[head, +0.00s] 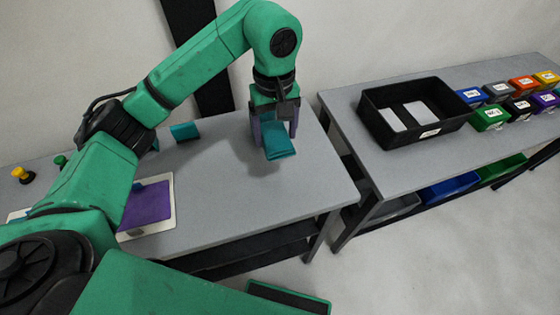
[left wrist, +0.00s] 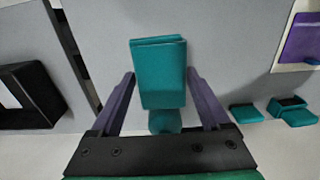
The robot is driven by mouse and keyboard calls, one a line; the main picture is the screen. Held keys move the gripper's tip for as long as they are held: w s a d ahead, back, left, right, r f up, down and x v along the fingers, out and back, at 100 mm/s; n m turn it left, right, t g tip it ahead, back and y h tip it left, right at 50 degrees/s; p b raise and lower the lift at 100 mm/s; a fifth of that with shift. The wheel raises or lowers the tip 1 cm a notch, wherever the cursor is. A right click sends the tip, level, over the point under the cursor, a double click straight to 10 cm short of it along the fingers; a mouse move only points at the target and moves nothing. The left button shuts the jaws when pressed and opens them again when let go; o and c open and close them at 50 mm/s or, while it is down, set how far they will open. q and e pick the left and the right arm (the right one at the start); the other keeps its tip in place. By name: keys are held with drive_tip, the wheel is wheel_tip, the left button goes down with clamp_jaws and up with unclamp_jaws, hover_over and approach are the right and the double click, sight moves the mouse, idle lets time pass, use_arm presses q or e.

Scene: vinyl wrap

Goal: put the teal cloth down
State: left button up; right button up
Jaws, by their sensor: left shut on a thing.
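The teal cloth (head: 281,150) is a folded block with a layered edge. My left gripper (head: 275,138) is shut on it, with purple-grey fingers on either side, over the right part of the near grey table (head: 235,190). In the left wrist view the cloth (left wrist: 160,80) sits between the two fingers. A smaller teal piece shows just below it; I cannot tell whether it is part of the cloth. A shadow lies on the table by the gripper; I cannot tell whether the cloth touches the top. My right gripper is not in view.
Another teal block (head: 184,131) stands at the table's back. A white-framed purple panel (head: 150,203) lies at the left, and a yellow knob (head: 22,174) farther left. The second table at right holds a black bin (head: 372,110) and several coloured boxes. A gap separates the tables.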

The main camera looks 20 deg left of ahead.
sight(277, 170)
use_arm(q)
wheel_tip(277, 170, down, 11)
drive_tip(key=p, duration=0.3)
drive_tip(key=shift+w, duration=0.1)
drive_tip(key=shift+w+f, duration=0.1)
drive_tip(key=shift+f, duration=0.45)
drive_tip(key=o, duration=1.1)
drive_tip(key=shift+r, duration=0.1)
drive_tip(key=shift+o, duration=0.3)
